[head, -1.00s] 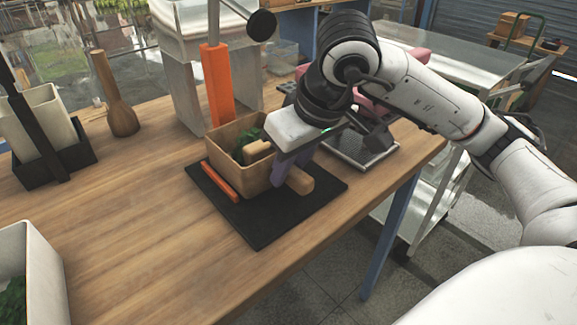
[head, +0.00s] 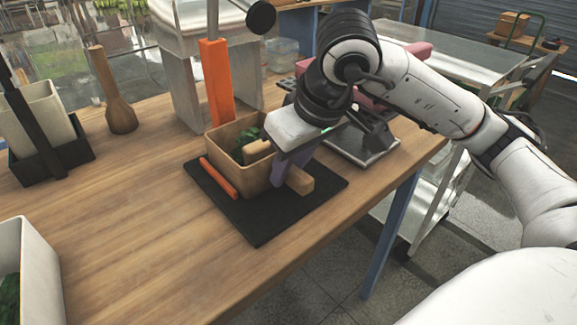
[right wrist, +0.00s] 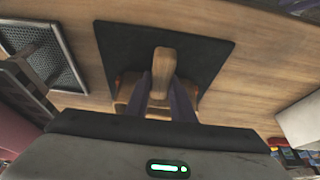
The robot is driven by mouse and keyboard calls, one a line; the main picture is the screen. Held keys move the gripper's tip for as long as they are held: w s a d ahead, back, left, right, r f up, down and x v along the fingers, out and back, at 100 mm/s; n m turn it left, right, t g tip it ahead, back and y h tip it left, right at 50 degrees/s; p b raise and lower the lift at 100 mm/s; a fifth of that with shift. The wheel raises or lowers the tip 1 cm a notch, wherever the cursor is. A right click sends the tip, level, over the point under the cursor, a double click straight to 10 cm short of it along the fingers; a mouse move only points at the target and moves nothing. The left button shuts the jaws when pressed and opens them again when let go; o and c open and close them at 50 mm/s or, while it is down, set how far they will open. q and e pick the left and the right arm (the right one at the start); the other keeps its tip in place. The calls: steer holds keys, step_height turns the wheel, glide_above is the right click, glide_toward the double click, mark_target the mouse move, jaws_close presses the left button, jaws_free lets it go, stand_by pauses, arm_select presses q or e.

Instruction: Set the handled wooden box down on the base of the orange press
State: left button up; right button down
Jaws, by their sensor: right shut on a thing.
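The handled wooden box (head: 222,152) holds dark green leafy stuff. It is over the black base (head: 262,223) of the orange press, inside an orange bar (head: 219,178) on the base's left side. It looks level and resting on the base, but its underside is hidden. The press's orange column (head: 216,82) stands behind it. My right gripper (head: 285,168) is shut on the box's handle; its purple fingers also straddle the wooden handle in the right wrist view (right wrist: 164,95). The handle's end (right wrist: 164,62) sticks out past them. My left gripper is not in view.
A wooden mallet (head: 120,115) and a black holder with pale containers (head: 50,160) stand at the left. A white bin (head: 40,265) is at the front left. A metal tray scale (head: 365,148) is right of the base. The table's front middle is clear.

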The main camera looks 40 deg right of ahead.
stand_by(0.3)
steer(key=c, duration=1.5)
jaws_free()
steer(key=shift+o, duration=0.2)
steer(key=shift+f, duration=0.15)
